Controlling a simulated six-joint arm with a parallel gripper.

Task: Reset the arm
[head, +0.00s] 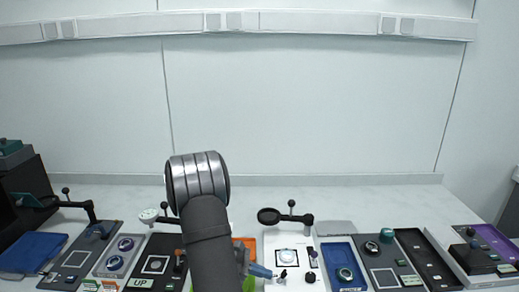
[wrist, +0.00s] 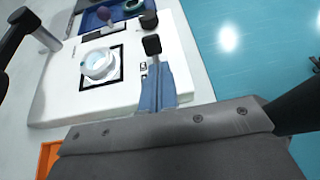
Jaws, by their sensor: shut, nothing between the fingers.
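My arm (head: 208,225) rises in the middle of the head view and partly hides the panels behind it. My gripper (head: 272,274) is low in the picture, beside the white panel (head: 303,253). In the wrist view its blue fingers (wrist: 158,72) are together and empty. The fingertips are close to a black knob (wrist: 152,45) on the white panel; I cannot tell if they touch. A round clear-and-white piece (wrist: 100,63) sits in a black-framed square on that panel, left of the fingers.
A row of panels fills the bench front. A black lens holder (head: 285,216) stands behind the white panel. A blue tray (head: 344,266) and a dark panel (head: 384,262) lie right of it. An orange panel (wrist: 48,158) shows lower left. The bench behind is clear.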

